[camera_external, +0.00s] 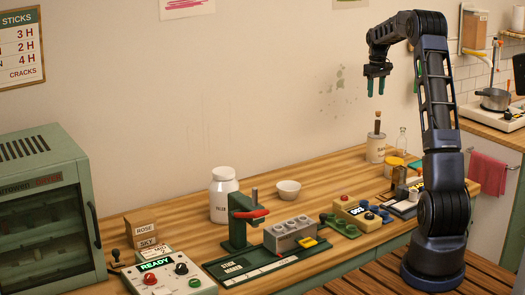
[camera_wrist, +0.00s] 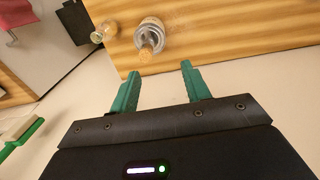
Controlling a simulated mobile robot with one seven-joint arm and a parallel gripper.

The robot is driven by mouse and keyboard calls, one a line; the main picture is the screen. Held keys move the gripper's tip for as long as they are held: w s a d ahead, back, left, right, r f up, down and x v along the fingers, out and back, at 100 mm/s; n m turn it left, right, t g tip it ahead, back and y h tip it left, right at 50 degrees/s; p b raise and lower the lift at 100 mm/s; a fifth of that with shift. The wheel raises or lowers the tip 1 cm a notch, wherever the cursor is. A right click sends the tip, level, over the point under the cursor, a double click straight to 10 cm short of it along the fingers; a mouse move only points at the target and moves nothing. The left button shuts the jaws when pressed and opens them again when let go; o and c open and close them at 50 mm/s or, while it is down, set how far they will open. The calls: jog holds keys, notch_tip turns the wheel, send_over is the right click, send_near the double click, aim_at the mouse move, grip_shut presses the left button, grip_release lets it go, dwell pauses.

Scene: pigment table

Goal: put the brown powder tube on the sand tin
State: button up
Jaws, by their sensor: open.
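The brown powder tube (camera_external: 377,126), thin with a cork top, stands upright at the top of the sand tin (camera_external: 376,151), a pale can at the back of the table. I cannot tell whether its foot rests on the tin's top or sits inside. In the wrist view the cork of the tube (camera_wrist: 146,54) shows in front of the round tin (camera_wrist: 150,24). My gripper (camera_external: 376,92) is open and empty, its green fingers pointing down above the tube, apart from it. The fingers (camera_wrist: 160,71) also show in the wrist view.
A clear glass bottle (camera_external: 401,140) stands right of the tin, with a yellow-topped jar (camera_external: 395,168) in front. A white jar (camera_external: 222,196), a small bowl (camera_external: 288,190), a green press (camera_external: 240,222) and a grey block (camera_external: 290,234) stand further left. The wall is behind.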

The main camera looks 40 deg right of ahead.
jog(key=s+a+r+t, duration=0.1)
jog(key=s+a+r, duration=0.4)
jog(key=a, duration=0.4)
jog(key=s+a+r, duration=0.3)
jog(key=s+a, duration=0.3)
jog(key=a, duration=0.3)
jog(key=s+a+r+t, duration=0.1)
jog(key=s+a+r, duration=0.45)
jog(key=a, duration=0.35)
jog(key=s+a+f, duration=0.2)
jog(key=s+a, duration=0.2)
jog(key=s, duration=0.5)
jog(key=s+a+f+t, duration=0.1)
jog(key=s+a+f, duration=0.2)
jog(key=s, duration=0.6)
jog(key=s+a+f+t, duration=0.1)
jog(key=s+a+f, duration=0.2)
jog(key=s+a, duration=0.4)
jog(key=shift+s, duration=1.2)
